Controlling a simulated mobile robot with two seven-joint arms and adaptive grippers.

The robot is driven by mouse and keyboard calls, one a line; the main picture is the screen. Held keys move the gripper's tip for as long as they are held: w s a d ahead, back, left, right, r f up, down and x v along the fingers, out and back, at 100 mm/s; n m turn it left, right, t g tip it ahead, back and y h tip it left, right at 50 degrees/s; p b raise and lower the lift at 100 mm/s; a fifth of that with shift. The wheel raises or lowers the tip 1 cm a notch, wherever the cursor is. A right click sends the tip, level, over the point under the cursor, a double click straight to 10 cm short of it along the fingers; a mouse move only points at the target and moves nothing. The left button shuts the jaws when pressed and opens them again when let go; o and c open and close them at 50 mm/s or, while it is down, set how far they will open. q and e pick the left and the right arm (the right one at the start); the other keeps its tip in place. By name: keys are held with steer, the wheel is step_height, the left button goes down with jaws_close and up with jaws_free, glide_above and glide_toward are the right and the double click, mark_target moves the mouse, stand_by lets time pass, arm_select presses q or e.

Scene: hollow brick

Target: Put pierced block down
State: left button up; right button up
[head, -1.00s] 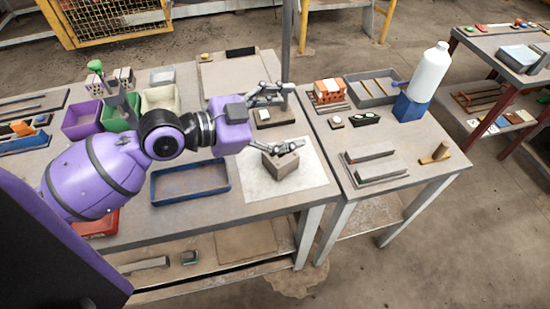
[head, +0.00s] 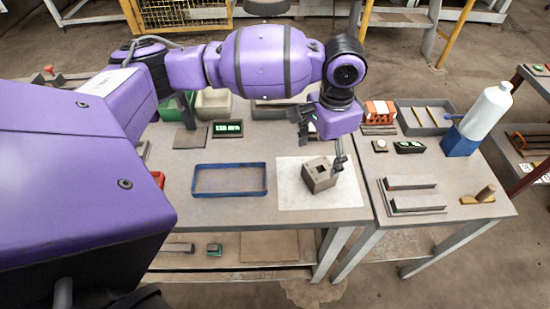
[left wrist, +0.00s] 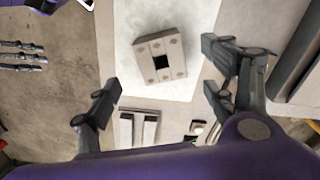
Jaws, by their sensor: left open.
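The pierced block (head: 319,177), a grey-brown cube with a dark square hole, rests on a white sheet (head: 291,195) near the front right of the main table. My left gripper (head: 319,139) is above and behind it, fingers spread and empty. One fingertip overlaps the block's right side in the head view; I cannot tell whether it touches. In the left wrist view the block (left wrist: 160,58) lies beyond the open fingers (left wrist: 161,85), clear of them. Grey finger-like parts at that view's left edge look like my right gripper (left wrist: 20,57); their opening is unclear.
A blue tray (head: 230,193) lies left of the sheet.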

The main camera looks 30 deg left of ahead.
mark_target(321, 169)
arm_select(q)
step_height(321, 169, down, 2)
steer(key=shift+s+f, duration=0.1)
steer(key=shift+f, duration=0.05)
steer(key=f, duration=0.5)
steer(key=shift+w, duration=0.2)
steer(key=shift+w+f, duration=0.1)
steer(key=shift+f, duration=0.1)
steer(key=shift+d+r, duration=0.1)
steer(key=c, duration=1.6)
steer(key=shift+c, duration=0.4)
arm_select(e)
steer(key=shift+d+f, duration=0.1)
steer(key=shift+d, duration=0.15)
arm_select(q)
steer(key=shift+r, duration=0.15)
